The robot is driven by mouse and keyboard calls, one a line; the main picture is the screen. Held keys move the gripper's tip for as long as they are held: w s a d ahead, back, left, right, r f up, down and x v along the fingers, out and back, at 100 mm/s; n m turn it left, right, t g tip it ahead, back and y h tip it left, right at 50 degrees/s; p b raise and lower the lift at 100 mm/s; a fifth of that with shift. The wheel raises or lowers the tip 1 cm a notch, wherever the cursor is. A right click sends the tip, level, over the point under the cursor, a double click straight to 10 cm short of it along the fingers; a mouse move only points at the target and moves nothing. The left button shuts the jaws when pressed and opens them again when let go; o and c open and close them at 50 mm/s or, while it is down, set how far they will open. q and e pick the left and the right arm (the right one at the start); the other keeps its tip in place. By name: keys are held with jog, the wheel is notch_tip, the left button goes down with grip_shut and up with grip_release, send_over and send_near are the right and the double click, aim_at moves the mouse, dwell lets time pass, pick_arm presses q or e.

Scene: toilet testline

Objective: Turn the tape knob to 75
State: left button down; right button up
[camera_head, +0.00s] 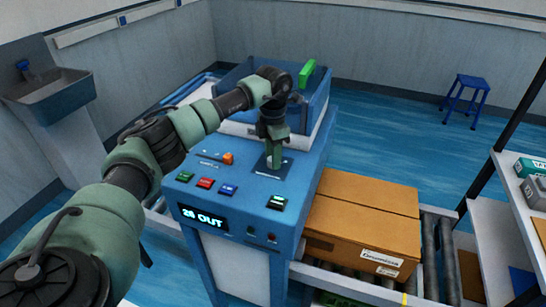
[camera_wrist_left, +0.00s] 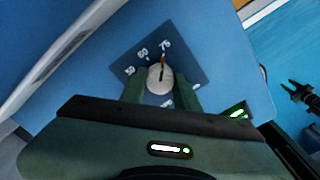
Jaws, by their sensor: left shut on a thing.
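The tape knob (camera_wrist_left: 159,77) is a round pale dial on a dark scale plate (camera_wrist_left: 124,50) on the blue panel. Its orange pointer mark points up, close to the 75 label (camera_wrist_left: 166,44). Labels 50 and 60 lie to its left, and one lower label is partly hidden. My left gripper (camera_wrist_left: 160,86) is shut on the knob, with a green finger on each side. In the head view the left gripper (camera_head: 273,160) reaches down to the panel and hides most of the knob. A small dark two-pronged shape, apparently my right gripper (camera_wrist_left: 292,88), shows open, away from the panel.
The blue machine (camera_head: 235,235) has several coloured buttons, an orange knob (camera_head: 228,158) and a display (camera_head: 203,217) reading "26 OUT". A cardboard box (camera_head: 365,220) sits on rollers to the right. A blue bin (camera_head: 315,90) stands behind the panel.

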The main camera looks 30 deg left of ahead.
dwell(0.3)
pick_arm(q)
jog(key=c, duration=1)
grip_release()
jog(key=shift+c, duration=0.2)
notch_tip(320, 180, up, 7)
jog(key=shift+w+f+b, duration=0.1)
jog(key=shift+f+b, duration=0.05)
jog(key=shift+b, duration=0.8)
jog(key=shift+r, duration=0.6)
